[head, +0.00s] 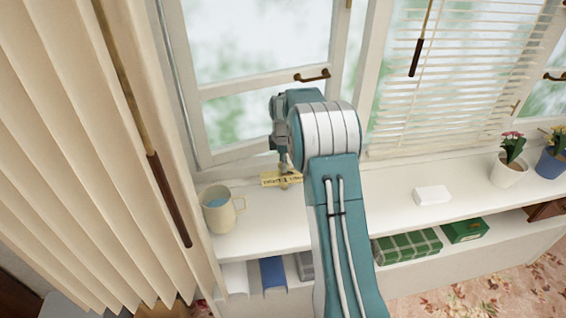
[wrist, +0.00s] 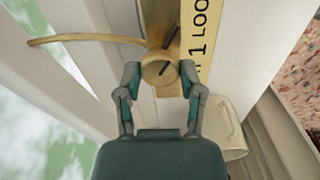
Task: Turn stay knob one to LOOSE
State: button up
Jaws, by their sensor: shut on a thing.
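A yellow plate (wrist: 196,45) beside the knob shows "1" and "LOO", with the rest cut off. In the head view the plate (head: 281,178) sits at the window sill, below my gripper (head: 283,163). The knob is mostly hidden there, and I cannot tell its exact setting.
A cream mug (head: 220,210) stands on the white sill left of the plate. A curved brass bar (wrist: 85,38) extends left from the knob. Pleated curtains (head: 75,130) hang at the left. A white block (head: 432,195) and flower pots (head: 508,170) stand at the right.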

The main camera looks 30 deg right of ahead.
jog(key=shift+f+n, duration=0.15)
jog(key=shift+n, duration=0.15)
jog(key=o, duration=1.2)
jog(key=shift+r, duration=0.2)
notch_tip(320, 180, up, 12)
jog(key=shift+w+f, duration=0.1)
jog(key=shift+f, duration=0.1)
